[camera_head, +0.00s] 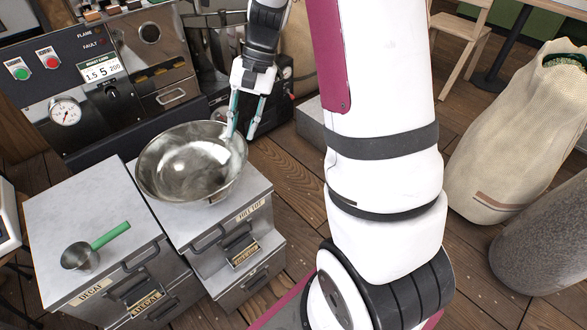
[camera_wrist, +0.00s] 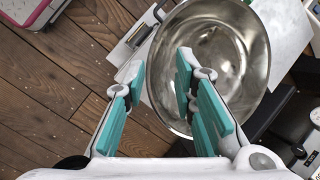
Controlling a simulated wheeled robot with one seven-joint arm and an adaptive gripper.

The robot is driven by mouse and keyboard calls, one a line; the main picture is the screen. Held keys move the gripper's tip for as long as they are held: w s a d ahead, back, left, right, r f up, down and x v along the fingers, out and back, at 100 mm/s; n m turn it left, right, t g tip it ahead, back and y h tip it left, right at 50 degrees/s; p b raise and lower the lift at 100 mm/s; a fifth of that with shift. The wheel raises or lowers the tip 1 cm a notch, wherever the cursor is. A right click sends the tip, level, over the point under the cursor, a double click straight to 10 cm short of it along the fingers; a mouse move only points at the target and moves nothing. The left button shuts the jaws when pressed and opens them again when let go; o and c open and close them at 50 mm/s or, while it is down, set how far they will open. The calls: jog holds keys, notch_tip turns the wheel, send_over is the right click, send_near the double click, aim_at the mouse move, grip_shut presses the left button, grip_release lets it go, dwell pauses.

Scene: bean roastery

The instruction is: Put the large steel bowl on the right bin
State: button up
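The large steel bowl (camera_head: 180,165) sits upright and empty on the right bin (camera_head: 236,194), toward the back of its grey top. In the wrist view the bowl (camera_wrist: 225,50) fills the upper middle. My gripper (camera_head: 241,133) points down at the bowl's right rim. Its teal-padded fingers are apart, one over the bowl's inside and one outside. In the wrist view my gripper (camera_wrist: 157,70) has the rim between its open fingers, with no visible grip on it. The left bin (camera_head: 90,205) stands beside the right one.
A steel scoop with a green handle (camera_head: 95,247) lies on the left bin. A roaster panel with a gauge (camera_head: 65,112) stands right behind the bins. Burlap sacks (camera_head: 515,130) stand at the right. Wooden floor is open to the right of the bins.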

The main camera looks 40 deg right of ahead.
jog(key=s+a+r+n+h, duration=0.1)
jog(key=s+a+r+n, duration=0.1)
jog(key=s+a+r, duration=0.35)
jog(key=s+a+r+n+h, duration=0.1)
jog(key=s+a+r+n, duration=0.15)
jog(key=s+r, duration=0.45)
jog(key=s+n+t+h, duration=0.1)
jog(key=s+n+h, duration=0.2)
jog(key=s, duration=1.3)
jog(key=shift+s+a+n, duration=0.15)
jog(key=shift+s+n, duration=0.2)
jog(key=shift+n, duration=0.4)
notch_tip(320, 180, up, 24)
jog(key=t+p, duration=0.3)
jog(key=p, duration=1.9)
jog(key=shift+t, duration=0.4)
